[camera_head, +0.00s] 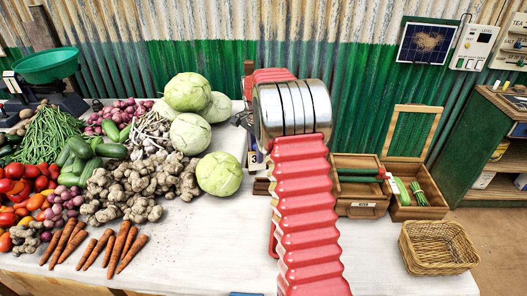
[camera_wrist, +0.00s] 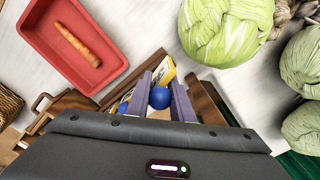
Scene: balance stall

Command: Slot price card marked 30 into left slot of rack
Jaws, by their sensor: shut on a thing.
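My gripper (camera_head: 245,119) is at the back of the table, left of my red arm. It is shut on a price card (camera_head: 256,158), which hangs below it; a 3 shows and the rest is cut off by my arm. In the wrist view my gripper (camera_wrist: 161,88) has its grey-purple fingers on either side of a blue ball (camera_wrist: 160,97), with a yellow and white card (camera_wrist: 166,70) beyond them. Brown wooden pieces, perhaps the rack (camera_wrist: 207,101), lie below and beside the fingers. A low wooden edge (camera_head: 262,187) shows below the card. The slots are hidden.
Cabbages (camera_head: 219,173) stand close left of my gripper. A red tray (camera_wrist: 104,80) holds a carrot (camera_wrist: 77,45). Wooden boxes (camera_head: 361,208) and a wicker basket (camera_head: 466,254) stand at right.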

